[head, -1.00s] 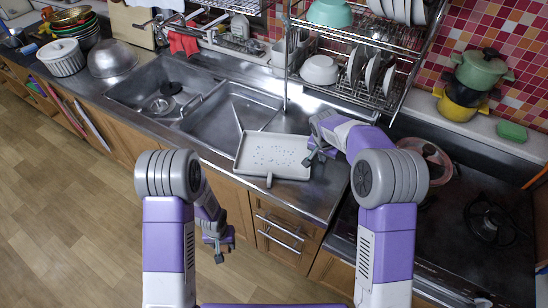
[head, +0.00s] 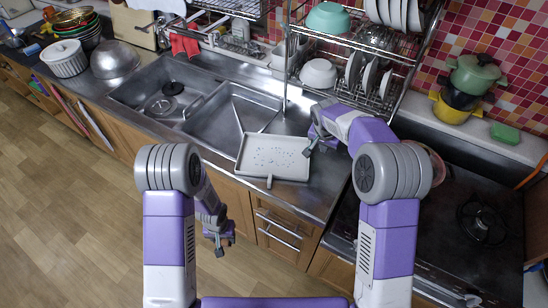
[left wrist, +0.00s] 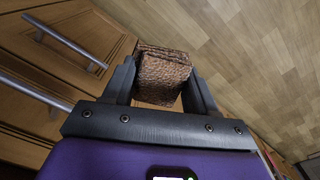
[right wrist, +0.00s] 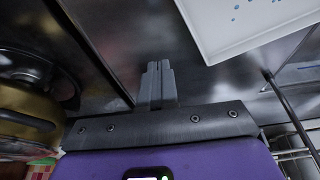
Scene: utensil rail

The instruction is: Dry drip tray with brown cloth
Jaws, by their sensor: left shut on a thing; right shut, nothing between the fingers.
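The drip tray (head: 273,158) is a white, shallow, rimmed tray with several small blue drops on its floor. It sits on the counter's front edge right of the sink, its spout pointing to the front. Part of it shows in the right wrist view (right wrist: 240,22). My right gripper (head: 313,149) is shut and empty, just right of the tray and apart from it; it also shows in the right wrist view (right wrist: 158,68). My left gripper (head: 219,245) hangs low in front of the cabinets. It is shut on the folded brown cloth (left wrist: 163,76), seen in the left wrist view.
The sink (head: 235,118) lies left of the tray. A dish rack (head: 350,70) with bowls and plates hangs behind. The stove (head: 455,225) is on the right, with stacked pots (head: 470,85) behind it. Cabinet drawers (head: 280,230) are under the tray.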

